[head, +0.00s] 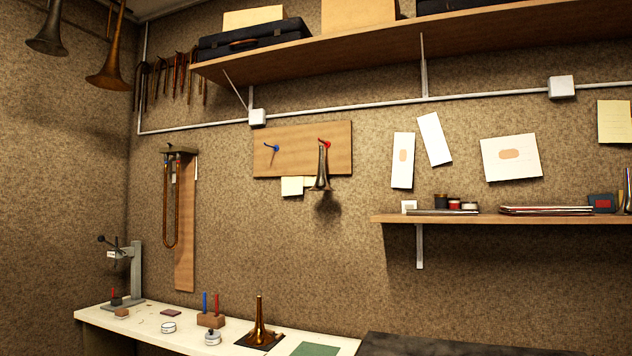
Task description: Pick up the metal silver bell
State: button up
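A silver-grey metal bell (321,172) hangs mouth down from a red hook (324,144) on a wooden board (300,138) fixed to the wall. Its narrow stem points up and its flared rim sits just below the board's lower edge. A blue hook (272,148) to its left looks empty. A brass-coloured bell (259,320) stands mouth down on a dark square on the workbench below. My gripper is not in view.
The pale workbench (130,318) holds small jars, a block with red and blue rods (211,319) and a grey stand (136,275). A wall shelf (480,218) juts out to the right. A higher shelf (350,57) carries cases above the board.

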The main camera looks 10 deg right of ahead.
aim_at(321, 184)
jog(key=i+l+u, duration=0.1)
jog(key=i+u, duration=0.2)
jog(key=u, duration=0.15)
jog(key=i+j+u, duration=0.15)
jog(key=u, duration=0.25)
jog(key=i+u, duration=0.5)
jog(key=u, duration=0.25)
jog(key=i+z, duration=0.3)
jog(key=i+j+z, duration=0.25)
